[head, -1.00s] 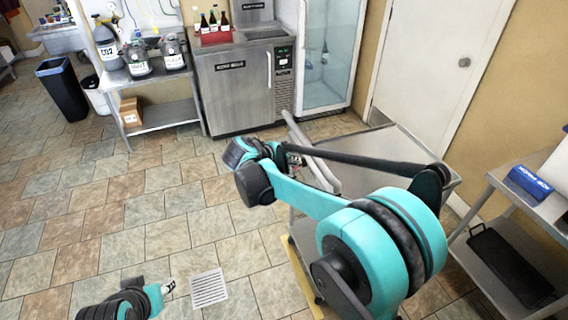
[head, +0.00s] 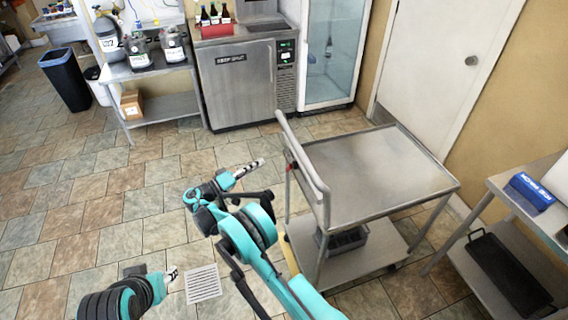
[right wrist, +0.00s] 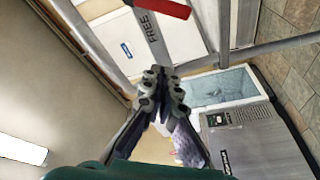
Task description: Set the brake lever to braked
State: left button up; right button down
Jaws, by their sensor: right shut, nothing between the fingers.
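The steel cart (head: 375,172) stands right of my right gripper, with its push handle (head: 305,170) on the near left side. A small red part, which looks like the brake lever (head: 291,165), shows by the handle. In the right wrist view the red lever (right wrist: 163,8) crosses the top, beside a grey plate marked FREE (right wrist: 152,30). My right gripper (head: 258,163) is shut and empty, left of the handle and apart from it; its fingers (right wrist: 160,82) show below the lever. My left gripper (head: 172,274) is low over the floor at lower left; its jaw opening is too small to judge.
A grey bin (head: 342,240) sits on the cart's lower shelf. A steel cooler (head: 240,85) and glass-door fridge (head: 330,55) stand behind. A side table (head: 495,183) with a blue box (head: 530,191) is at right. The tiled floor left of the cart is open.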

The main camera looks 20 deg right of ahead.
aim_at(291, 167)
pick_arm(q)
jog(key=shift+w+d+r, duration=0.1)
jog(key=shift+d, duration=0.25)
pick_arm(e)
jog(key=shift+s+a+f+m+h, duration=0.15)
jog(key=shift+s+a+f+h, duration=0.1)
jog(key=shift+f, duration=0.25)
jog(key=shift+s+a+f+m+h, duration=0.15)
jog(key=shift+a+f+h, duration=0.1)
jog(key=shift+f, duration=0.25)
jog(key=shift+d, duration=0.15)
pick_arm(q)
notch_tip(291, 167, down, 5)
jog(key=b, duration=0.4)
jog(key=shift+r, duration=0.2)
pick_arm(e)
jog(key=d, duration=0.9)
jog(key=shift+f, duration=0.2)
jog(key=shift+s+d, duration=0.1)
jog(key=shift+s, duration=0.05)
